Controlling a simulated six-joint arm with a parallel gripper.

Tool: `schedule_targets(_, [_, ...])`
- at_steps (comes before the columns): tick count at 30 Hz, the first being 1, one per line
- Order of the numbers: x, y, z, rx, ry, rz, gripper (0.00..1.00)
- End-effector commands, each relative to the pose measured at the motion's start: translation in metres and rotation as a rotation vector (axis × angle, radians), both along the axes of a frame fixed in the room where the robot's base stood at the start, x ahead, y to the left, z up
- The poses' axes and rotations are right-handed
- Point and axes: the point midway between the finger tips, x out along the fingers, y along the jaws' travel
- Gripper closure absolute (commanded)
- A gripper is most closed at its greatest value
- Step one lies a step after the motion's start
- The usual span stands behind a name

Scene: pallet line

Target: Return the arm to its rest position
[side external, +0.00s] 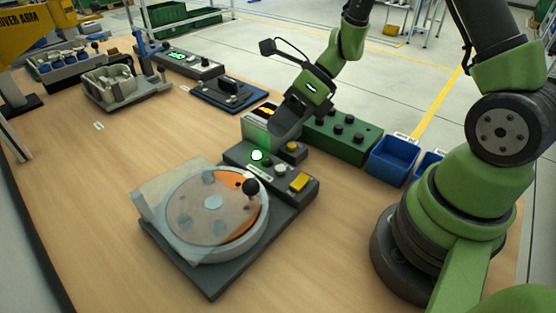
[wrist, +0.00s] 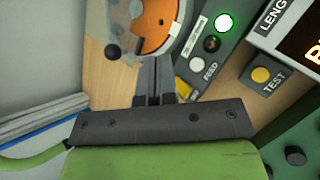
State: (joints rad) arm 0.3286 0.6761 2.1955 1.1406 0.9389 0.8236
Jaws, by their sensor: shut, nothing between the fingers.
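My gripper (side external: 281,131) hangs above the back of the turntable station in the side external view, beside a control box with a lit display. In the wrist view my gripper (wrist: 153,68) shows its two dark fingers together, with nothing held. The turntable (side external: 213,202), a round disc with an orange sector and a black knob, lies under a clear cover on a dark base. It also shows in the wrist view (wrist: 152,22). The control panel (side external: 240,154) next to it has a lit green-white button and a yellow button.
A green box with black knobs (side external: 342,136) and blue bins (side external: 393,160) stand to the right of my gripper. A black-blue fixture (side external: 228,95), a grey casting on a stand (side external: 110,87) and a rack (side external: 70,66) stand farther back. The left wooden tabletop (side external: 80,180) is clear.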

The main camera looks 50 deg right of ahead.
Motion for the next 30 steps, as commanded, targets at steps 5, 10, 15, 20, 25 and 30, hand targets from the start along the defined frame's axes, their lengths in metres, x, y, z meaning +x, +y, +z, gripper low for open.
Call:
schedule_targets(5, [-0.016,0.014,0.054,-0.173,-0.266,0.343,1.00])
schedule_targets(10, [-0.049,0.024,0.103,-0.414,-0.570,0.765,1.00])
schedule_targets(15, [-0.087,0.025,0.139,-0.692,-0.839,1.165,1.00])
schedule_targets(20, [-0.119,0.017,0.163,-0.980,-1.034,1.505,1.00])
schedule_targets(25, [-0.140,0.007,0.176,-1.218,-1.136,1.745,1.00])
schedule_targets(30, [-0.148,0.002,0.180,-1.320,-1.160,1.842,1.00])
